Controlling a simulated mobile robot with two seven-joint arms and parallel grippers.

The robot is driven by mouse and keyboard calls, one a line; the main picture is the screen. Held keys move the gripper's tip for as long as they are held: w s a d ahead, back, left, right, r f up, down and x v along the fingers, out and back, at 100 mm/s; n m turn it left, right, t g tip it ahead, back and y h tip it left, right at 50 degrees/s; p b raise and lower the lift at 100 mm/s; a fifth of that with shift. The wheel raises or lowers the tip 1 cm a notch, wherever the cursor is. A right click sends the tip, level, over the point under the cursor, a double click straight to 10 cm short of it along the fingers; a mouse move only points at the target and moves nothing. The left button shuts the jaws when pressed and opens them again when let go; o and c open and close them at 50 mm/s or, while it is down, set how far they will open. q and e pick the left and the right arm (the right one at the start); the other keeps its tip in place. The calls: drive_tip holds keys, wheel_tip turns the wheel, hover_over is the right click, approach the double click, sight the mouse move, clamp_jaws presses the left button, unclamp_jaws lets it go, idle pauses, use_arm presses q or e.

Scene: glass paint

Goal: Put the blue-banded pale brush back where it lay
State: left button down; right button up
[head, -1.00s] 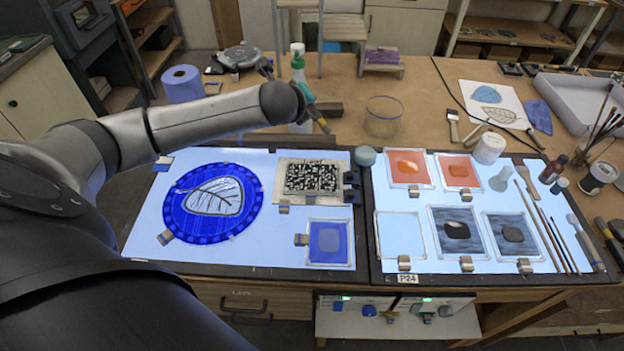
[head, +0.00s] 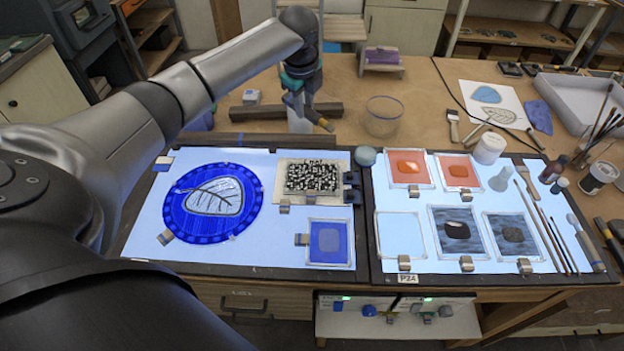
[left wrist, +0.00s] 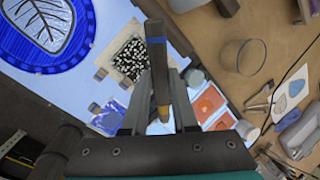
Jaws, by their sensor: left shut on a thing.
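My left gripper (head: 303,98) is above the back of the bench, behind the patterned black-and-white panel. It is shut on the brush (head: 322,122), whose brownish end sticks out to the lower right. In the left wrist view the brush (left wrist: 156,55) stands between the fingers (left wrist: 160,82), with a blue band near its far end and a yellowish section near the gripper. It looks clear of the bench, but its height is hard to judge. My right gripper is in neither view.
Several long brushes (head: 549,226) lie on the right light panel. A blue round glass piece (head: 174,214) lies on the left panel.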

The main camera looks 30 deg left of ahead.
use_arm(q)
drive_tip(key=shift+n+g+h, duration=0.7)
drive_tip(key=shift+g+h, duration=0.1)
drive_tip(key=shift+g, duration=0.8)
